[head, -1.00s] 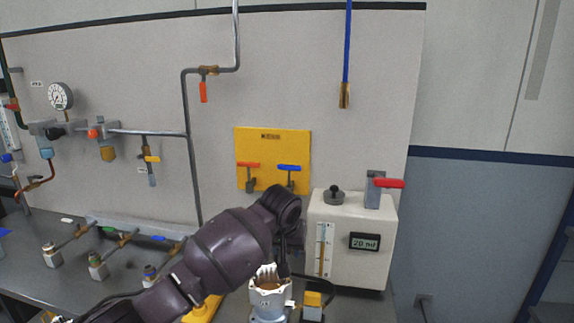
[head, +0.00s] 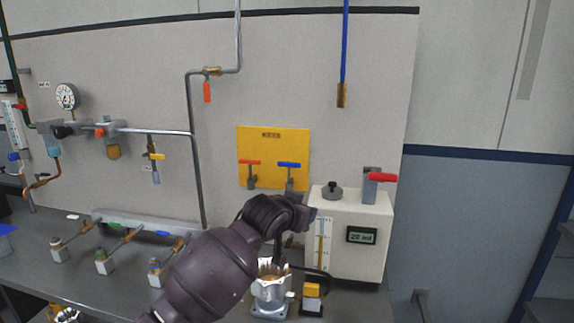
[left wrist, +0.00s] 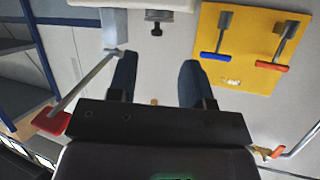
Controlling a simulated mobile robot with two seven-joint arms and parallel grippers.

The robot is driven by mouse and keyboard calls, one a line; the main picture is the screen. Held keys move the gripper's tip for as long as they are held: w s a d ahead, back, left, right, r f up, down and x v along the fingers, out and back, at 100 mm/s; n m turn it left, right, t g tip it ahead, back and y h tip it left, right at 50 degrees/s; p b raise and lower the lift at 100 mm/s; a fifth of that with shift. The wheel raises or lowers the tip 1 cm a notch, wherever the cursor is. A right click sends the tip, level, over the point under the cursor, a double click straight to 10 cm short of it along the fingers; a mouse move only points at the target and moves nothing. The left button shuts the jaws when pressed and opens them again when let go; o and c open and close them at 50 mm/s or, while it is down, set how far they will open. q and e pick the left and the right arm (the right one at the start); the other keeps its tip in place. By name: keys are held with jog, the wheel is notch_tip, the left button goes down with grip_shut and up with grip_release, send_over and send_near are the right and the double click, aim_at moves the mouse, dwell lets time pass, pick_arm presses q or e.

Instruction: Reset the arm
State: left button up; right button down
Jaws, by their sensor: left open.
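My left arm comes in from the bottom left of the head view, and its left gripper (head: 308,217) is in front of the white box, left of its upper part, seen end-on and small. In the left wrist view the two dark blue fingers of the gripper (left wrist: 157,82) are spread apart with nothing between them. The fingers point toward the wall panel, and that view is upside down. My right gripper is in neither view.
The white box (head: 348,250) has a red-handled lever (head: 382,177) on top. A yellow panel (head: 273,148) with red and blue valve handles is on the wall. A metal cup-like housing (head: 270,290) and a small yellow-topped block (head: 312,298) stand below the gripper. Pipes fill the left.

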pick_arm(q)
jog(key=s+a+f+n+t+y, duration=0.1)
jog(key=s+a+f+n+t, duration=0.1)
jog(key=s+a+f, duration=0.7)
jog(key=s+a+f+n+t+y, duration=0.1)
jog(key=s+a+f+t+y, duration=0.1)
jog(key=s+a+f, duration=0.75)
jog(key=s+a+f+n+g+y, duration=0.1)
jog(key=s+a+f+g, duration=0.1)
jog(key=s+a+f, duration=0.4)
jog(key=s+a+f+n+g+y, duration=0.2)
jog(key=s+a+f, duration=0.4)
jog(key=s+f, duration=0.4)
jog(key=s, duration=0.5)
jog(key=shift+a+y, duration=0.25)
jog(key=shift+y, duration=0.05)
